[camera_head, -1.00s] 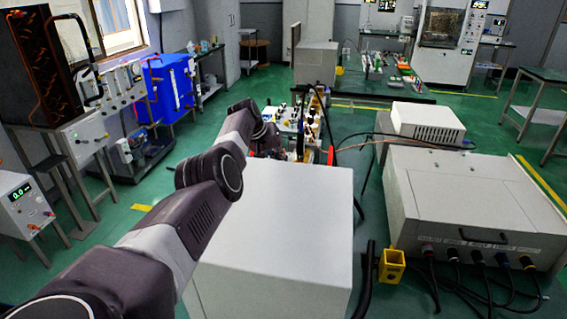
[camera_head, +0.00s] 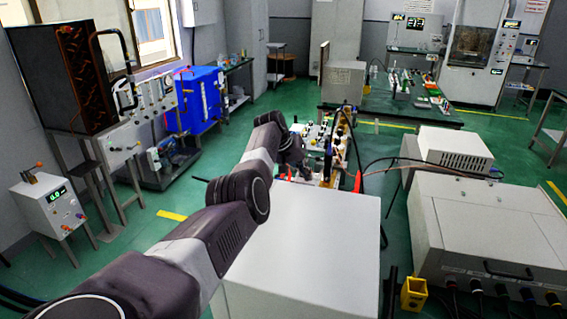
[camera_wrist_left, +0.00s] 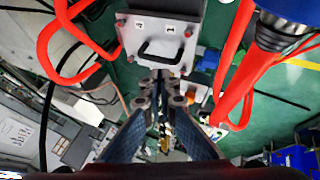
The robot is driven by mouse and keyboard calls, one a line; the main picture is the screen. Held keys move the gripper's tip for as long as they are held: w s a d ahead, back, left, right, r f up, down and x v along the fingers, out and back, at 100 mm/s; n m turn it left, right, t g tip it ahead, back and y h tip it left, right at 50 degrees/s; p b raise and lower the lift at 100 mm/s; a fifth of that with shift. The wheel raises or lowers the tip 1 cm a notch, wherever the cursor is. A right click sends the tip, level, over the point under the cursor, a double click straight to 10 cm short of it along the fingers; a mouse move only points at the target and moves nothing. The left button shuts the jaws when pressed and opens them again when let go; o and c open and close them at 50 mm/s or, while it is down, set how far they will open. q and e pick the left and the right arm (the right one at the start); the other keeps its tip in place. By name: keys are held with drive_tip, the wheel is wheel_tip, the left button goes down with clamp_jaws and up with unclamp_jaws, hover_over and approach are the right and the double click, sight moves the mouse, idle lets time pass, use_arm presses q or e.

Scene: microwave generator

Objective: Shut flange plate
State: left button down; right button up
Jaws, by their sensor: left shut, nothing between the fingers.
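In the left wrist view, a grey metal plate (camera_wrist_left: 178,28) with bolts at its edges, a black handle and two small number labels shows at the top centre. It looks like the flange plate. My left gripper (camera_wrist_left: 160,88) is shut and empty, with its fingertips just below the handle in the picture. I cannot tell whether they touch it. In the head view my left gripper (camera_head: 304,172) is small and dark beside the cluttered apparatus behind the white box. The plate cannot be made out there. My right gripper is not in view.
In the head view a large white box (camera_head: 305,240) stands in front of the apparatus. Grey equipment (camera_head: 490,220) stands at the right.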

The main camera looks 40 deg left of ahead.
use_arm(q)
drive_tip(key=s+a+r+b, duration=0.1)
drive_tip(key=s+a+r, duration=0.3)
drive_tip(key=s, duration=0.2)
drive_tip(key=shift+b, duration=0.4)
